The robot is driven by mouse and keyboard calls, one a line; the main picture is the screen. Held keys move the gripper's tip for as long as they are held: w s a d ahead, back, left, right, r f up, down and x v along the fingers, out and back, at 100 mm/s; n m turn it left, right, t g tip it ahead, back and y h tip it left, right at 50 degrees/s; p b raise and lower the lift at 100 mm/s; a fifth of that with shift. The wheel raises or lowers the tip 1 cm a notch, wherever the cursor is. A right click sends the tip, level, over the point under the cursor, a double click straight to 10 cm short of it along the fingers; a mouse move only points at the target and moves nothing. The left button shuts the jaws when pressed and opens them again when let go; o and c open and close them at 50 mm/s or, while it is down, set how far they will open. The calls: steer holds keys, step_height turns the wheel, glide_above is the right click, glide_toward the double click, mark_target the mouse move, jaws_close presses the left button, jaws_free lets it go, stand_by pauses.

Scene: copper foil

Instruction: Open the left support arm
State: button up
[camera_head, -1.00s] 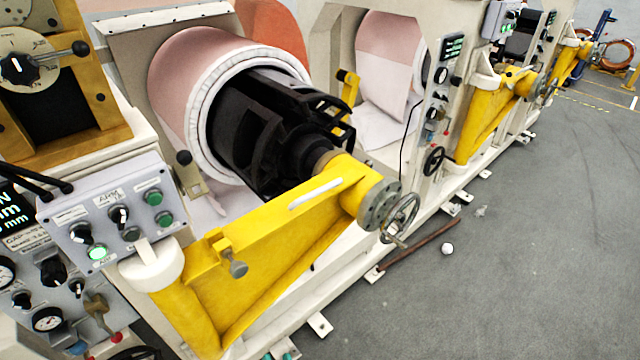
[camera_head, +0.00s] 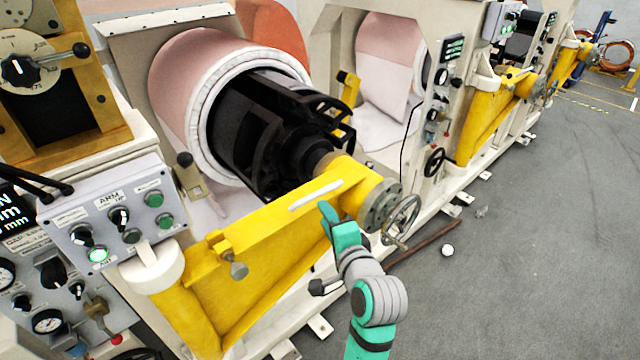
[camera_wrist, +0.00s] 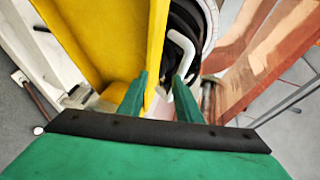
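The yellow left support arm (camera_head: 250,262) stretches from its post under the white cap to the hub at the end of the black mandrel (camera_head: 270,130). A white bar handle (camera_head: 316,194) sits on its upper face. My green gripper (camera_head: 328,214) is just below and in front of the handle's right end. In the wrist view, the two fingers (camera_wrist: 159,76) stand apart with a gap between them. The white handle (camera_wrist: 181,44) shows ahead of the fingertips, its lower end near the gap. I cannot tell whether a finger touches it. The yellow arm (camera_wrist: 105,35) fills the upper left.
A spoked handwheel (camera_head: 401,221) is at the arm's right end, close to my gripper. A latch knob (camera_head: 238,270) sticks out from the arm's front. A control box (camera_head: 115,215) stands at the left. The grey floor at right is mostly clear.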

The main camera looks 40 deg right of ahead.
steer(key=shift+m, duration=0.4)
steer(key=d+r, duration=0.2)
steer(key=r, duration=0.1)
steer(key=shift+r, duration=0.3)
glide_above(320, 198)
step_height(320, 198, down, 2)
steer(key=shift+f, duration=0.15)
jaws_close()
